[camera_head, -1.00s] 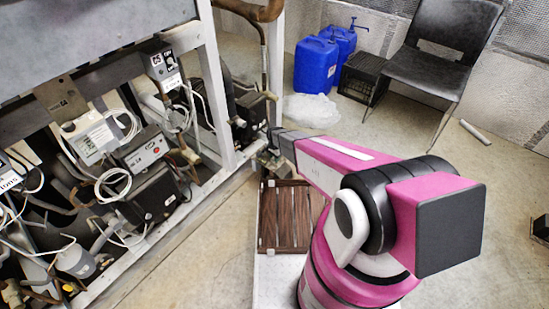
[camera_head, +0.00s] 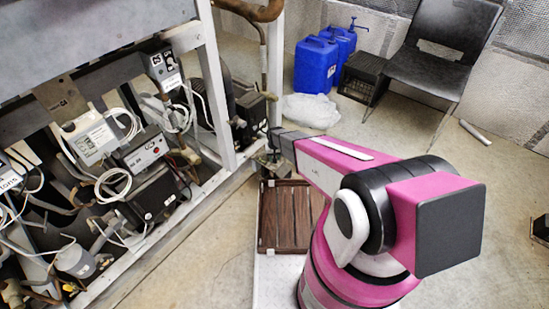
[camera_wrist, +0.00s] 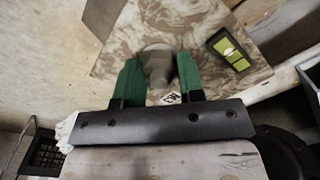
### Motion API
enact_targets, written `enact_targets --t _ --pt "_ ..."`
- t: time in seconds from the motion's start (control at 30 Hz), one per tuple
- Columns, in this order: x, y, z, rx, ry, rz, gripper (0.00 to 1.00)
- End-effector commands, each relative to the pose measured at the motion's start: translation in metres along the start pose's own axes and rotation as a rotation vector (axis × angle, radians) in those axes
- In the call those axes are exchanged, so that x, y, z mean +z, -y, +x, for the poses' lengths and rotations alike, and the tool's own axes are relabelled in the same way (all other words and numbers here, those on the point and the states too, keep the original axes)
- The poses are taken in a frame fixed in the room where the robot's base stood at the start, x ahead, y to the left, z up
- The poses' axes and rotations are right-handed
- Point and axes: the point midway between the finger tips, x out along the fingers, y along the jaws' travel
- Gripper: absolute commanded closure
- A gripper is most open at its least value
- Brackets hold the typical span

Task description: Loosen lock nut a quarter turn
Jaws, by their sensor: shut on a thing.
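In the wrist view, my gripper (camera_wrist: 159,82) has two green fingers closed on a grey-brown, rounded piece, which I take to be the lock nut (camera_wrist: 158,66). One finger is on each side of it. The piece sits against a mottled tan plate (camera_wrist: 165,22), and its lower part and thread cannot be made out. In the head view, my gripper (camera_head: 272,158) is at the end of my pink arm, by the rack's front corner post. The nut cannot be picked out there.
The compressor rack (camera_head: 229,110) with hoses and cables fills the left. A brown slatted tray (camera_head: 285,235) lies below my arm. Blue canisters (camera_head: 315,68), a black crate (camera_head: 362,75) and a chair (camera_head: 432,72) stand at the back. Open floor lies to the right.

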Motion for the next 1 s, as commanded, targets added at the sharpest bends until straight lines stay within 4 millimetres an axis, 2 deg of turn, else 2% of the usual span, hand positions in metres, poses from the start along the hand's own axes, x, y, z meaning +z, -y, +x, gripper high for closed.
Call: enact_targets --t 0.5,1.0 --pt "-0.0003 -0.0002 -0.0005 0.0 -0.001 -0.428 0.88" --pt "-0.0004 -0.0002 -0.0005 0.0 -0.001 -0.585 0.88"
